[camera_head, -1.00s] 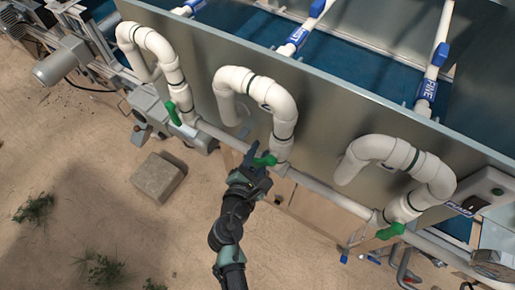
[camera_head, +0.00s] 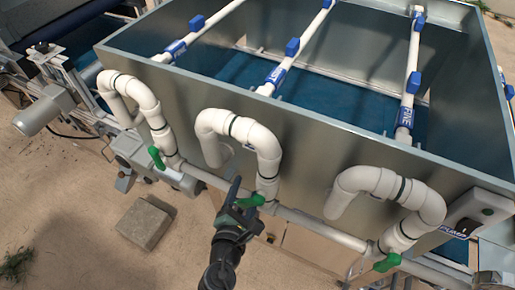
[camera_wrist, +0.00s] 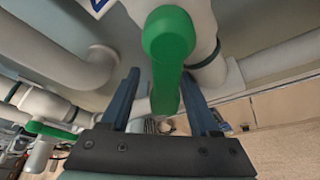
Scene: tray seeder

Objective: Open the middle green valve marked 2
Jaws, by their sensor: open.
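The middle green valve (camera_head: 250,201) is on the white pipe below the middle looped pipe, on the front of the metal tank. In the wrist view its green handle (camera_wrist: 168,50) fills the upper middle and points down toward my gripper's base. My gripper (camera_head: 238,192) is at this valve, with the dark fingers open. In the wrist view the fingers of my gripper (camera_wrist: 160,78) lie on either side of the handle's lower part. I cannot tell whether either finger touches it. No number 2 is readable.
Another green valve (camera_head: 156,157) is to the left and a third (camera_head: 388,262) to the right. Looped white pipes stand above each. The grey tank (camera_head: 320,145) rises behind. A concrete block (camera_head: 145,223) lies on the sandy ground at left.

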